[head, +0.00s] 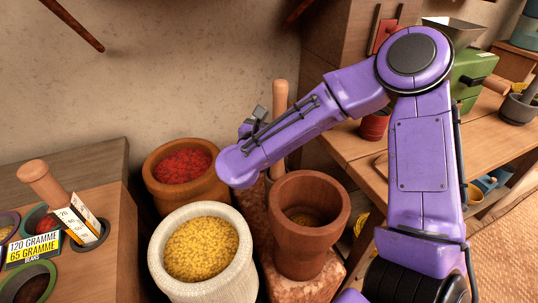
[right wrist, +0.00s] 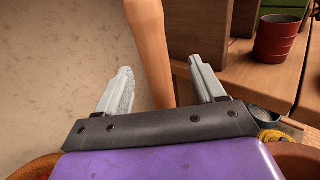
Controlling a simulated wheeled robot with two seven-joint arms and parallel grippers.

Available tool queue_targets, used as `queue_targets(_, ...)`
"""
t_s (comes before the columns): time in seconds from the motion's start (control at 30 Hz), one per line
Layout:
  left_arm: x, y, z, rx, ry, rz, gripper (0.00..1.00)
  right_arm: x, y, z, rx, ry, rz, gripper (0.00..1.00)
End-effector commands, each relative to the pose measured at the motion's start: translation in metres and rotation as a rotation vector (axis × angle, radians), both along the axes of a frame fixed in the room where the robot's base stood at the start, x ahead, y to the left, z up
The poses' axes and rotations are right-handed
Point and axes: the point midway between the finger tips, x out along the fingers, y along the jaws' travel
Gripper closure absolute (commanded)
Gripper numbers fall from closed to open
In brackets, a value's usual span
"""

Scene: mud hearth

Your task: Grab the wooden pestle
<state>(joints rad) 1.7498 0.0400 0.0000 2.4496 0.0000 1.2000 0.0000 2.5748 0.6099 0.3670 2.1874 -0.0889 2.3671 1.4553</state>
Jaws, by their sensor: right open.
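The tall wooden pestle (head: 280,96) stands upright behind my right forearm in the head view; the arm hides part of its shaft, and its lower end is hidden. My right gripper (head: 254,120) is open and empty, just left of the pestle's upper part. In the right wrist view, the pestle (right wrist: 150,45) runs down between the two spread fingers of the gripper (right wrist: 160,70), slightly tilted. No finger visibly touches it; I cannot tell how far beyond the fingertips it is. My left gripper is not in view.
A brown mortar (head: 288,258), a sack of yellow grain (head: 166,272) and a clay pot of red peppers (head: 153,192) crowd below my arm. A red cup (right wrist: 275,38) stands on the right bench.

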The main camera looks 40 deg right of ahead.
Motion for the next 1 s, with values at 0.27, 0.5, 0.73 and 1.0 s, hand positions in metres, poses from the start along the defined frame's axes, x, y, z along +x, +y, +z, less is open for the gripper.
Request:
queue_targets(0.27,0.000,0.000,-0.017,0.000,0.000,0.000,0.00,0.001,0.001,-0.039,-0.001,0.007,0.002,0.31)
queue_targets(0.5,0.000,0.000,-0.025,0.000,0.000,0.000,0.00,-0.001,0.000,-0.098,-0.002,0.007,0.000,0.31)
queue_targets(0.73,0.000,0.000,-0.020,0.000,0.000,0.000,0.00,0.013,-0.029,-0.092,0.002,-0.001,-0.005,0.31)
queue_targets(1.0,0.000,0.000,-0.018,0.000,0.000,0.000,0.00,0.032,-0.066,-0.093,0.000,0.000,-0.005,0.31)
